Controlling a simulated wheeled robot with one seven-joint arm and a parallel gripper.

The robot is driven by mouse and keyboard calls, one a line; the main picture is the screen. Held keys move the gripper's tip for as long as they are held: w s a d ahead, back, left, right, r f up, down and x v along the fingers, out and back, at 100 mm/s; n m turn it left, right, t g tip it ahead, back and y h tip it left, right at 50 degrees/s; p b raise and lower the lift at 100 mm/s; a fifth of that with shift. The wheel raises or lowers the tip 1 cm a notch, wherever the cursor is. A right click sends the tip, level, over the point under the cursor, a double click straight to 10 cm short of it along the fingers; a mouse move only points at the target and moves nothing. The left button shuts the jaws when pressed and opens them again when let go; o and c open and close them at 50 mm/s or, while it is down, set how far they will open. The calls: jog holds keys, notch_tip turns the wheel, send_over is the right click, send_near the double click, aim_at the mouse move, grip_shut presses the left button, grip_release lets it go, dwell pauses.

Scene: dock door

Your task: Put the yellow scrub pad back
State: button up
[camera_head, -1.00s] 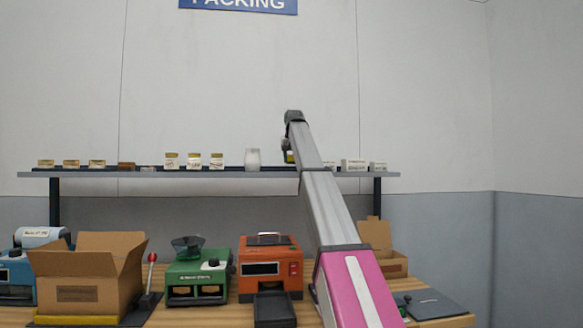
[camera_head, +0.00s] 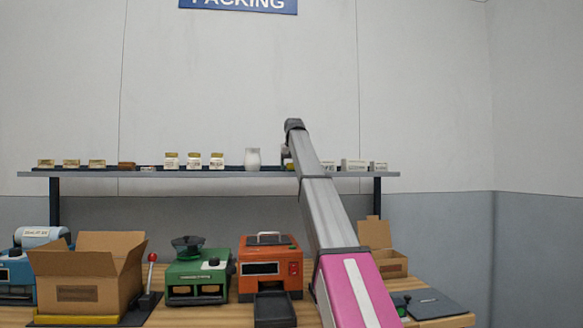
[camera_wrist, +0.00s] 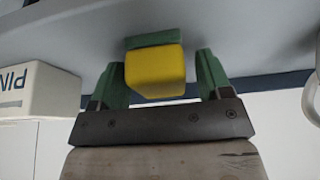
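The yellow scrub pad (camera_wrist: 155,75) has a green layer along one side and shows in the middle of the wrist view. It appears to rest with its green side on the grey shelf (camera_wrist: 255,35). My gripper (camera_wrist: 160,72) has its two green fingers on either side of the pad, with a visible gap at least on the right, so it looks open.
A white jar (camera_head: 252,158) stands just left of my gripper, and white boxes (camera_head: 354,164) stand to its right. Small labelled containers (camera_head: 194,160) line the shelf further left. Below, the bench holds a cardboard box (camera_head: 90,275), a green machine (camera_head: 197,277) and an orange machine (camera_head: 268,265).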

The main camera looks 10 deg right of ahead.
jog(key=v, duration=1.2)
jog(key=shift+r, duration=0.15)
